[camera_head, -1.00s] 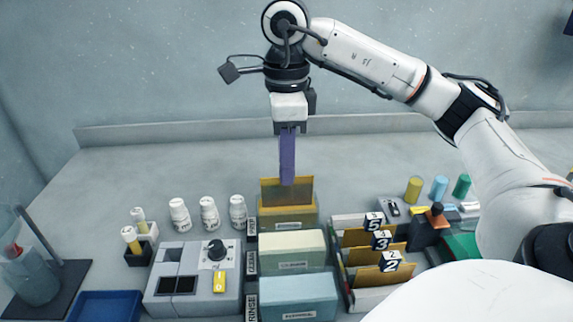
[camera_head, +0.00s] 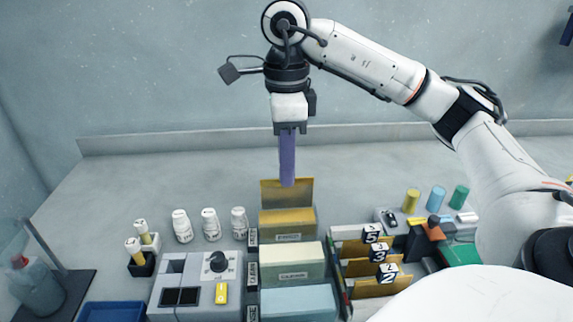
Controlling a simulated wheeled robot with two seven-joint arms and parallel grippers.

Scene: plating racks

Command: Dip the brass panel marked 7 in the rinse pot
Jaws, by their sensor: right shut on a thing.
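My right gripper (camera_head: 287,185) points straight down, its long purple fingers shut on the top of a brass panel (camera_head: 300,194). No number shows on this panel. It hangs upright at the yellow pot (camera_head: 288,236), the farthest of three pots in a row; its lower edge shows near that pot's back rim, and I cannot tell whether it is fully clear. My left gripper is not in view.
A rack (camera_head: 340,232) right of the pots holds brass panels tagged 5, 3 and 2. A grey device with a knob (camera_head: 197,290) stands left of the pots, with white bottles (camera_head: 210,224) behind it. A blue tray (camera_head: 112,312) lies at the front left.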

